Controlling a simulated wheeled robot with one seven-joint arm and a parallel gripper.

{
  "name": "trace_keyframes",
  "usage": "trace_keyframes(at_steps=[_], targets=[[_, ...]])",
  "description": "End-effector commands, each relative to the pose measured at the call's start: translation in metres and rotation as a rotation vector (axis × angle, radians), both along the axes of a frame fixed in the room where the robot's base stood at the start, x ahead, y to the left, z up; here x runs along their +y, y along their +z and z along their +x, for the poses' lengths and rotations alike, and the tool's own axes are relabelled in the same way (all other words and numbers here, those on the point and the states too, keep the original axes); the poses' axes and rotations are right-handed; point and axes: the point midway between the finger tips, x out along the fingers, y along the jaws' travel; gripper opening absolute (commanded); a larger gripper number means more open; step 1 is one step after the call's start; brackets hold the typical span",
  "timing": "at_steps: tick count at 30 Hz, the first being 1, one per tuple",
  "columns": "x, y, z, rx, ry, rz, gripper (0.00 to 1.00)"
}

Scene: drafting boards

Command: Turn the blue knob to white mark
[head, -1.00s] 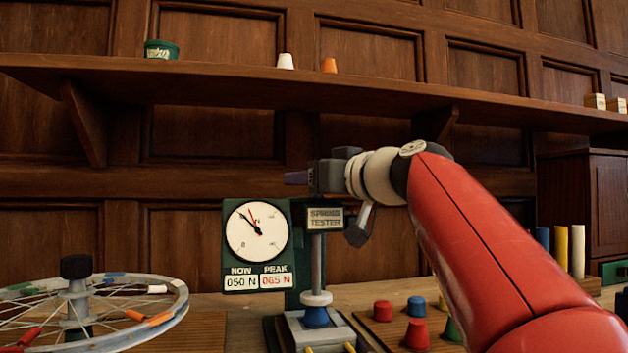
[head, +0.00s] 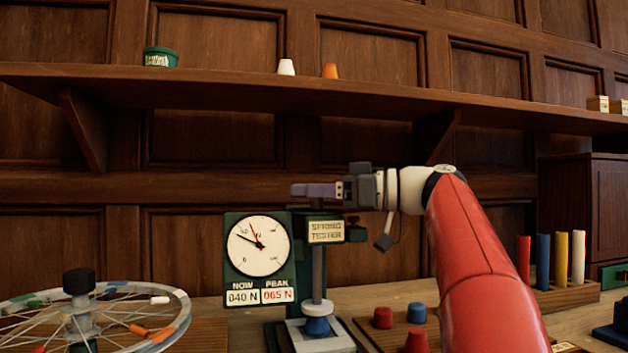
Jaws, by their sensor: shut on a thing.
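My gripper (head: 345,190) is above the spring tester (head: 326,231), shut on a purple bar (head: 313,190) that points left. The jaws' contact with the bar is too small to see clearly. A blue knob-like piece (head: 317,326) sits at the foot of the tester's column, under a white disc (head: 316,308), well below my gripper. The dial (head: 258,246) reads 040 N now and 065 N peak. I cannot make out a white mark for a knob.
A spoked wheel (head: 178,328) lies at the left. Red pegs (head: 382,317) and a blue peg (head: 416,312) stand on a board at the right. Coloured rods (head: 561,258) stand in a rack beyond my arm. A shelf (head: 220,85) runs above.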

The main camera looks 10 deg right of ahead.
Motion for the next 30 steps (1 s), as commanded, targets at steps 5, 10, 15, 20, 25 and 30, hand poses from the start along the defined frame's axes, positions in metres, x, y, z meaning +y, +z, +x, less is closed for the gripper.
trace_keyframes(at_steps=[5, 10, 15, 20, 25, 30], targets=[[-0.0007, 0.0005, 0.0004, 0.0, 0.088, 0.0, 0.33], [-0.0001, 0.0, -0.0002, 0.0, 0.139, 0.001, 0.33], [0.0003, -0.0001, -0.0006, 0.0, 0.16, 0.0, 0.33], [0.0004, -0.0002, -0.0009, 0.001, 0.163, 0.0, 0.33], [0.0005, -0.0003, -0.0008, 0.001, 0.162, 0.0, 0.33], [0.0005, -0.0002, -0.0008, 0.001, 0.162, 0.0, 0.73]])
